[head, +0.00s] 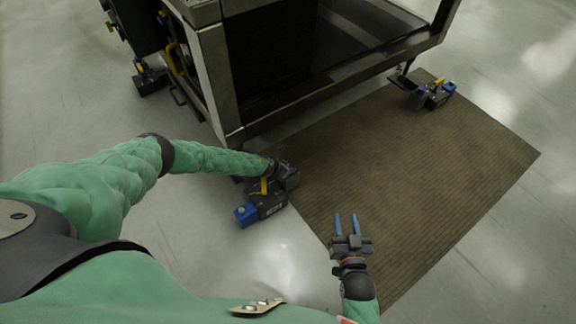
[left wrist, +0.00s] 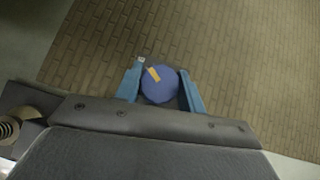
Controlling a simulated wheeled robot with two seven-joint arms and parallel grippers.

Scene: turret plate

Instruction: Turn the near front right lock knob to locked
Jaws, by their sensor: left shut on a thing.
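In the left wrist view, a round blue knob (left wrist: 159,86) with a short yellow mark sits between the two blue fingers of my left gripper (left wrist: 161,88). The gripper is shut on it. The yellow mark slants toward the upper left. In the head view, my left gripper (head: 282,172) is at the dark lock unit (head: 268,205) by the frame's near corner; the hand hides the knob there. The unit has a blue end block (head: 245,214) and a yellow part (head: 264,186). My right gripper (head: 346,224) is open and empty, to the right of this unit.
A large metal frame (head: 215,85) stands at the top. Another unit with blue and yellow parts (head: 437,95) is at its far right corner. A brown mat (head: 400,185) covers the floor at right. Bare grey floor (head: 70,100) is free at left.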

